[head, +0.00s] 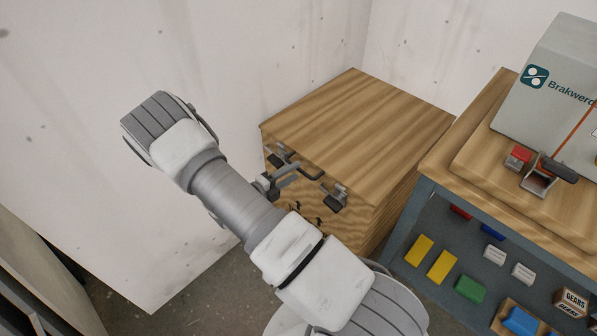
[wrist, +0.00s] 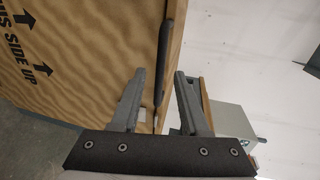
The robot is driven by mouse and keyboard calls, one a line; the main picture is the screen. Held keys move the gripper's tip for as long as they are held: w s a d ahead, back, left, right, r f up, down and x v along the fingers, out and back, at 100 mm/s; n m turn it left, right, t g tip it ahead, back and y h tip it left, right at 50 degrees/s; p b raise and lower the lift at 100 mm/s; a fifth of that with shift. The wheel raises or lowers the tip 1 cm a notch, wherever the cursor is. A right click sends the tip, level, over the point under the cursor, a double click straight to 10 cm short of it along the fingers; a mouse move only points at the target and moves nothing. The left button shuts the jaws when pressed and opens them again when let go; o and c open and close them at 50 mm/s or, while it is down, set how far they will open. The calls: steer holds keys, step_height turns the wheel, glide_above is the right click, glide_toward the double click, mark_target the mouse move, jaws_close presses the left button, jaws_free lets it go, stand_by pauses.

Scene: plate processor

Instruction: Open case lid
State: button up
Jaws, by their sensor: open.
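The wooden case (head: 350,115) stands against the wall in the head view, its flat lid closed. A dark bar handle (head: 307,170) sits on its front near the lid edge, with a metal latch (head: 337,199) to its right and another (head: 281,154) to its left. My gripper (head: 284,178) is at the case front by the handle, partly hidden by my arm. In the wrist view my gripper (wrist: 160,73) is open, and the handle (wrist: 168,50) shows between the two fingers, not clamped. I cannot tell whether a finger touches it. The latch positions are unclear.
A workbench (head: 432,175) with a grey machine (head: 558,80) stands to the right of the case. Its lower shelf holds yellow blocks (head: 440,266), a green block (head: 469,289) and other items. Walls close in behind and left; the space above the lid is clear.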

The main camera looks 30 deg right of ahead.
mark_target(298, 169)
steer(key=shift+x, duration=1.65)
jaws_close()
